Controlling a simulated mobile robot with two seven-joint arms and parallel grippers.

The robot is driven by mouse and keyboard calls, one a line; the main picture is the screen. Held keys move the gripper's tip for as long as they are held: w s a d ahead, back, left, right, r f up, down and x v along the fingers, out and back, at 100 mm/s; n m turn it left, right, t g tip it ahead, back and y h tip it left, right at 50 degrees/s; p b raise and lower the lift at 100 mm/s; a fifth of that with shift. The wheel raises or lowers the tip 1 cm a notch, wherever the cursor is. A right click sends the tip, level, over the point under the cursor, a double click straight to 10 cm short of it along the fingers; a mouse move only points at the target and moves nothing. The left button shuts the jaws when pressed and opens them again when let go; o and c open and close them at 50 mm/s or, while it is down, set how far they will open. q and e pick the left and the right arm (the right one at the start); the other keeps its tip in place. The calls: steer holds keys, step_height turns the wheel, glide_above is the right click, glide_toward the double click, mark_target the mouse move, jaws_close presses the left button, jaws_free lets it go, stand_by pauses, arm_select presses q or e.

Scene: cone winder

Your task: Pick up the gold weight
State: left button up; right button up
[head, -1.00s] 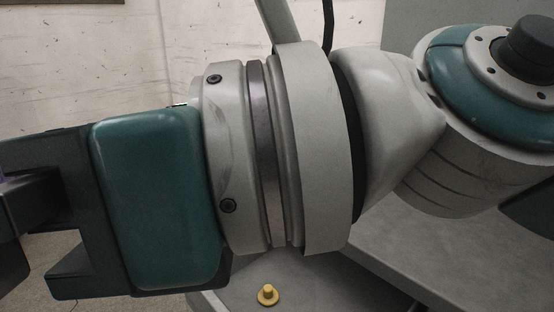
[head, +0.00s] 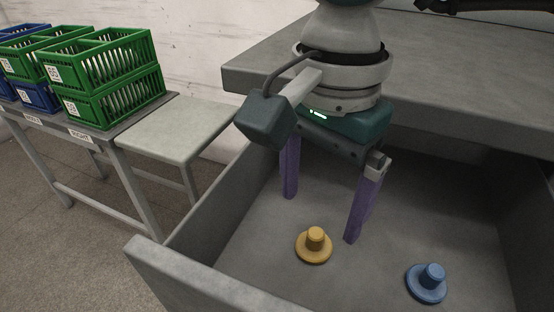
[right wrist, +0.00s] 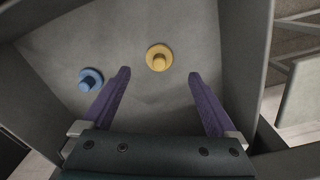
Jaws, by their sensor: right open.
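The gold weight (head: 314,246) is a round disc with a knob on top, standing upright on the floor of a grey open drawer (head: 262,262). It also shows in the right wrist view (right wrist: 159,58), beyond the fingertips and between their lines. My right gripper (head: 320,218) points down into the drawer with its two purple fingers spread wide and nothing between them. Its fingertips are close to the gold weight but apart from it. It also shows in the right wrist view (right wrist: 158,75). My left gripper is not in view.
A blue weight (head: 427,283) stands in the same drawer to the right; it also shows in the right wrist view (right wrist: 90,79). Drawer walls surround both. A grey worktop (head: 470,75) lies behind. Green crates (head: 110,95) and blue crates stand on a table at the left.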

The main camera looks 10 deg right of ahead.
mark_target(316, 233)
step_height(316, 233, down, 6)
steer(key=shift+d+f+b, duration=0.1)
steer(key=shift+f+b, duration=0.15)
steer(key=shift+b, duration=0.4)
steer(key=shift+c, duration=0.3)
steer(key=c, duration=1.4)
steer(key=shift+r, duration=0.1)
